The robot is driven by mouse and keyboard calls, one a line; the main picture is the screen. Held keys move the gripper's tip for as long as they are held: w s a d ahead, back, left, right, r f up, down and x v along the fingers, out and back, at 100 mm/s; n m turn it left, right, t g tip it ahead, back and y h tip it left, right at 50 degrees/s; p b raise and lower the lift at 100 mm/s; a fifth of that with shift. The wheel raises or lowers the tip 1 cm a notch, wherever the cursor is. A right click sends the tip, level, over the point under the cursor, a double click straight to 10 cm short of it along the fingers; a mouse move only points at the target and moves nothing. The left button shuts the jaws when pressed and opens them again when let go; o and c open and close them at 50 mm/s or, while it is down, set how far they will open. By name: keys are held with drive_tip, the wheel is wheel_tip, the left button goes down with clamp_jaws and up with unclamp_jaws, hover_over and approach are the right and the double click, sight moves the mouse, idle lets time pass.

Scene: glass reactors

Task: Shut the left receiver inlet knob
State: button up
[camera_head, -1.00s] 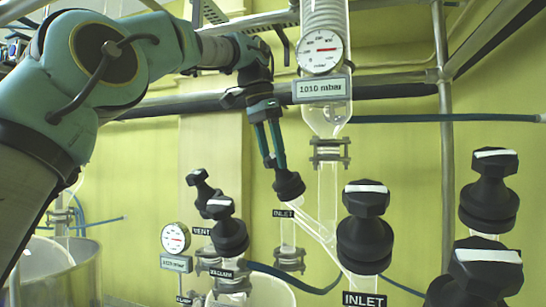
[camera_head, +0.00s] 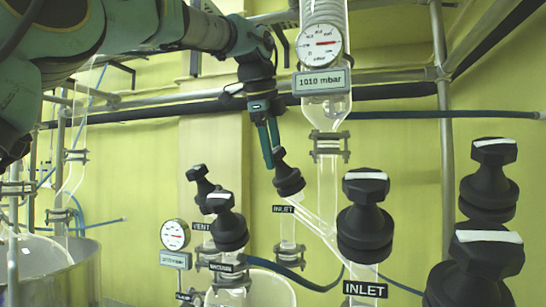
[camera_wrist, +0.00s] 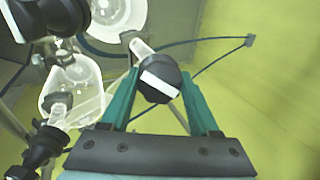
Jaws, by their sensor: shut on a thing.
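The left inlet knob (camera_head: 288,180) is black with a white bar on its top. It sits on a slanted glass tube above a small INLET label (camera_head: 283,209). My gripper (camera_head: 271,152) reaches down to it from above, its green fingers at the knob's top. In the wrist view the knob (camera_wrist: 165,88) lies between the two fingertips, and its white bar runs diagonally. My gripper is shut on this knob. The fingers hide part of the knob's top in the head view.
Another black knob (camera_head: 363,218) above a larger INLET label (camera_head: 365,289) stands in front to the right. VENT (camera_head: 203,187) and VACUUM (camera_head: 228,222) knobs stand to the left. A gauge (camera_head: 320,45) and glass column are close on the gripper's right.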

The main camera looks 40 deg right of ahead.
drive_tip(key=m+b, duration=0.2)
drive_tip(key=m, duration=0.1)
drive_tip(key=m+h+b, duration=0.1)
drive_tip(key=m, duration=0.2)
drive_tip(key=shift+f+t+h+b, duration=0.2)
drive_tip(key=shift+t+h+b, duration=0.1)
drive_tip(key=shift+b, duration=0.1)
drive_tip(key=m+b, duration=0.2)
drive_tip(key=shift+m+h, duration=0.3)
drive_tip(key=shift+h, duration=0.1)
drive_tip(key=shift+r+m+h+b, duration=0.1)
drive_tip(key=shift+m+h+b, duration=0.2)
drive_tip(key=shift+m+b, duration=0.75)
drive_tip(key=shift+m, duration=0.45)
drive_tip(key=o, duration=1.4)
drive_tip(key=shift+a+r, duration=0.1)
drive_tip(key=shift+r, duration=0.05)
